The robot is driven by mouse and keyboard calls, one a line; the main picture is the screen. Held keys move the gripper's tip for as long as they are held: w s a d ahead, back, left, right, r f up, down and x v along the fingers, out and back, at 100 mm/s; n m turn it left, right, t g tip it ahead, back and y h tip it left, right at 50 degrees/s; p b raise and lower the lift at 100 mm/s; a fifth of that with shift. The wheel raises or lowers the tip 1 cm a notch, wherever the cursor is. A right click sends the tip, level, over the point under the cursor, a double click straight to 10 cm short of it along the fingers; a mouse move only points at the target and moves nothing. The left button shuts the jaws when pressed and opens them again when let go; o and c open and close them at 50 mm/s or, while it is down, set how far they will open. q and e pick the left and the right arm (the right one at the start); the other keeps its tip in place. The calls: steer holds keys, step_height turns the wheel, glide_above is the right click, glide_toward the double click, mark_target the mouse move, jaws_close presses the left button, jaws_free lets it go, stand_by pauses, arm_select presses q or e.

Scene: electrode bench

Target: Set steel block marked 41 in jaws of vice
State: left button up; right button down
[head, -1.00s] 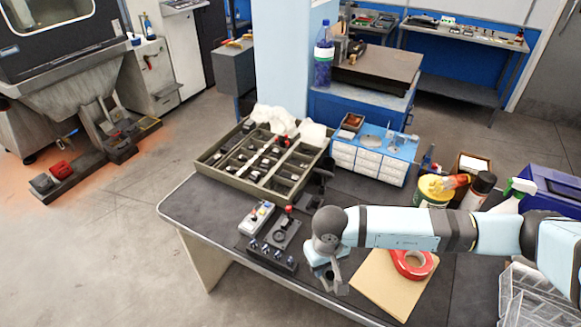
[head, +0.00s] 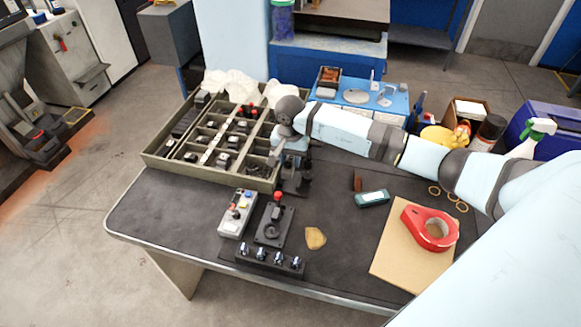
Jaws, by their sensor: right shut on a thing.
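My right gripper (head: 291,163) points down by the right front corner of the divided tray. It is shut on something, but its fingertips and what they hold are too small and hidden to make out. A dark metal fixture (head: 304,180), probably the vice, stands on the bench right beside the tray, just under and behind the gripper. Its jaws cannot be made out. The tray (head: 208,172) holds several small dark and grey pieces in its compartments. No number 41 is readable on any of them. My left gripper is out of view.
In front of the tray are a grey button box (head: 237,214), a red-topped joystick (head: 274,222) and a strip of knobs (head: 270,260). The bench's left front is bare.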

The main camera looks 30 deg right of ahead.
steer(key=shift+w+d+f, duration=0.1)
steer(key=shift+d+f, duration=0.05)
steer(key=shift+f, duration=0.05)
steer(key=shift+f+b, duration=0.85)
steer(key=shift+f, duration=0.6)
steer(key=shift+w+f+b, duration=0.1)
steer(key=shift+f+b, duration=0.25)
steer(key=shift+f, duration=0.45)
steer(key=shift+f+b, duration=0.6)
steer(key=shift+b, duration=0.05)
steer(key=shift+f+b, duration=0.3)
steer(key=shift+f, duration=0.05)
